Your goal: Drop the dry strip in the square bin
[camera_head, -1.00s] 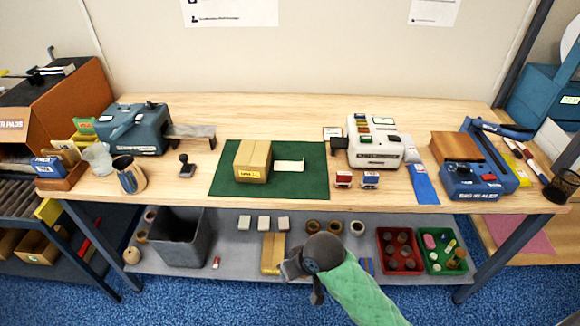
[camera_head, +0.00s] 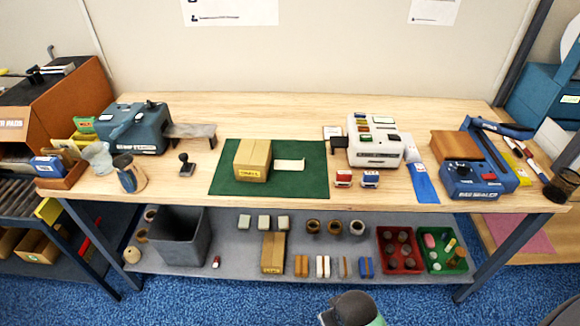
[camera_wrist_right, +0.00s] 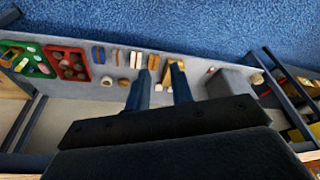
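A pale strip (camera_head: 290,165) lies flat on the green mat (camera_head: 300,186), beside the right side of the small carton (camera_head: 253,160). The square grey bin (camera_head: 180,240) stands at the left of the lower shelf and looks empty where I can see inside. It also shows in the right wrist view (camera_wrist_right: 226,82). My right gripper (camera_wrist_right: 160,82) is open, with nothing between its two blue fingers; it points toward the lower shelf. In the head view only a dark part of my right arm shows at the bottom edge. My left gripper is out of view.
The lower shelf also holds a long carton (camera_head: 273,253), several small blocks and rolls, a red tray (camera_head: 400,268) and a green tray (camera_head: 460,268). On the table stand a blue dispenser (camera_head: 133,128), a white machine (camera_head: 374,150) and a blue sealer (camera_head: 478,180).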

